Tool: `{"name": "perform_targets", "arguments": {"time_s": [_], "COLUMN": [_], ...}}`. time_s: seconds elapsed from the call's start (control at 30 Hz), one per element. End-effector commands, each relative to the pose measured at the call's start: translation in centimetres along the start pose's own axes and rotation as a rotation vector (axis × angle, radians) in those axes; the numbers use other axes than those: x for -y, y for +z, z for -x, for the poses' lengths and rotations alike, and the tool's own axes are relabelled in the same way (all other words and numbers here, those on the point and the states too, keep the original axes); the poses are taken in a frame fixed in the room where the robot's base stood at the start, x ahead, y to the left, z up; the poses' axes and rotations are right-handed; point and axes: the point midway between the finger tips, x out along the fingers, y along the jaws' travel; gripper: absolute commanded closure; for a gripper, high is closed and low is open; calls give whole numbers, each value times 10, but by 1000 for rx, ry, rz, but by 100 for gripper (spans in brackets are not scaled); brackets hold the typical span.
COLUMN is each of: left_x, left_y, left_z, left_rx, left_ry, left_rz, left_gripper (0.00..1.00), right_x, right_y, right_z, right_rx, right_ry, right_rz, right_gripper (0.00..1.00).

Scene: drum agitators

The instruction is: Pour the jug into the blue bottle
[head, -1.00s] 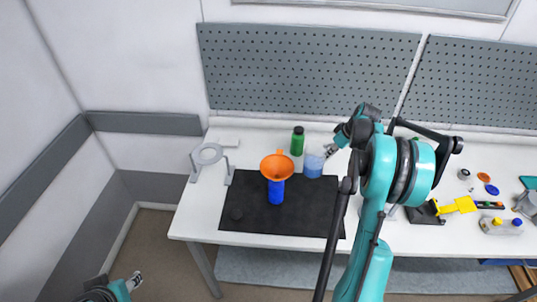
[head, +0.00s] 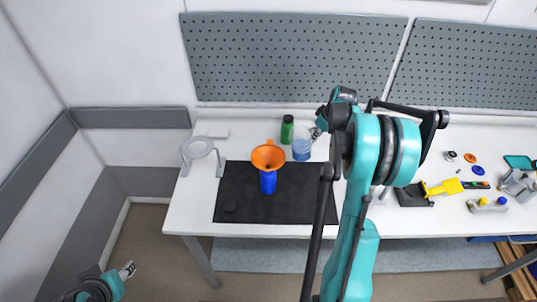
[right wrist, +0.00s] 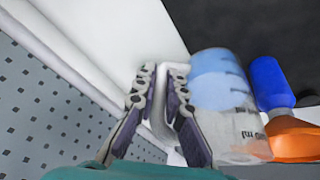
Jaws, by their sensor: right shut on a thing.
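The clear jug (head: 302,149) with blue liquid stands upright at the back edge of the dark mat, right of the funnel; I cannot tell if it touches the table. My right gripper (head: 320,132) is shut on the jug's handle, and in the right wrist view the fingers (right wrist: 163,95) pinch the pale handle beside the jug (right wrist: 228,110). The blue bottle (head: 268,183) stands on the mat with an orange funnel (head: 268,157) in its mouth. Both also show in the right wrist view, bottle (right wrist: 270,82) and funnel (right wrist: 292,138). My left gripper (head: 127,270) is low at left, away from the table; its fingers are too small to judge.
A green bottle (head: 287,129) stands close behind the jug. A grey ring stand (head: 197,150) is at the left of the table. A yellow tool (head: 441,187) and small parts lie to the right. The mat's (head: 240,205) front part is mostly clear.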

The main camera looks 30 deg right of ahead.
Motion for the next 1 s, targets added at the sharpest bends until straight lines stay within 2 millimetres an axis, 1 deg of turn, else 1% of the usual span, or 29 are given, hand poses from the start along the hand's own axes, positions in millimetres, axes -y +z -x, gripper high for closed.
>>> {"name": "perform_targets", "arguments": {"time_s": [0.03,0.37,0.67,0.8,0.97,1.0], "left_x": [0,0,0,0,0,0], "left_y": [-2,-7,-17,-24,-29,-27], "left_z": [3,10,24,33,41,38], "left_rx": [0,0,0,0,0,0], "left_ry": [0,0,0,0,0,0], "left_rz": [0,0,0,0,0,0], "left_gripper": [57,57,57,57,57,57], "right_x": [2,11,20,25,31,33], "right_y": [-3,-11,-25,-33,-42,-41], "right_z": [4,20,47,65,83,81], "right_rx": [3,35,63,77,92,97], "right_ry": [20,170,306,370,442,459], "right_rz": [11,74,133,158,189,197], "right_gripper": [100,100,100,100,100,100]}}
